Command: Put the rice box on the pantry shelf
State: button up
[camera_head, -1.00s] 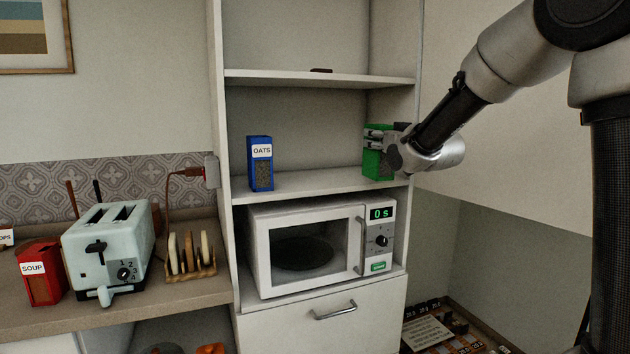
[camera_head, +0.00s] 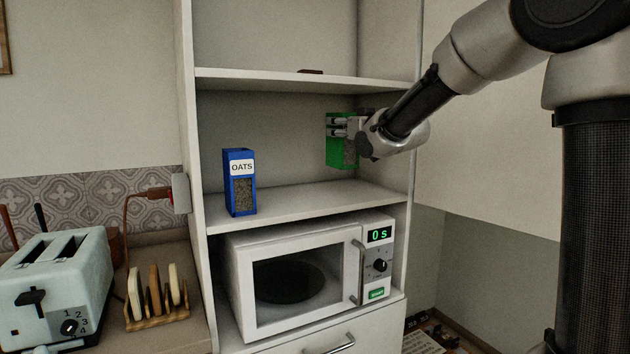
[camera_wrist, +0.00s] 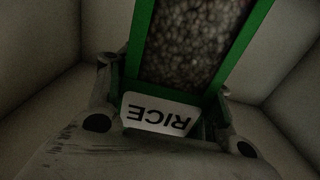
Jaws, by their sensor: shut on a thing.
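My gripper (camera_head: 345,128) is shut on the green rice box (camera_head: 342,154) inside the middle compartment of the shelf unit. The box appears upright and raised above the shelf board (camera_head: 300,207), toward the right side of the compartment. In the wrist view, the rice box (camera_wrist: 190,40) fills the middle, with its "RICE" label upside down between the fingers (camera_wrist: 165,130). My gripper and wrist hide part of the box in the head view.
A blue oats box (camera_head: 240,195) stands on the same board at the left. A microwave (camera_head: 300,280) sits below, and an upper board (camera_head: 270,82) lies above. The board is clear right of the oats. A toaster (camera_head: 60,290) and toast rack (camera_head: 158,300) are at left.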

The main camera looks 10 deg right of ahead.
aim_at(342, 157)
notch_tip(342, 157, down, 8)
jog(key=shift+f, duration=0.1)
jog(key=shift+f, duration=0.1)
dwell(0.3)
jog(key=o, duration=1.4)
jog(key=shift+f, duration=0.1)
jog(key=shift+o, duration=0.2)
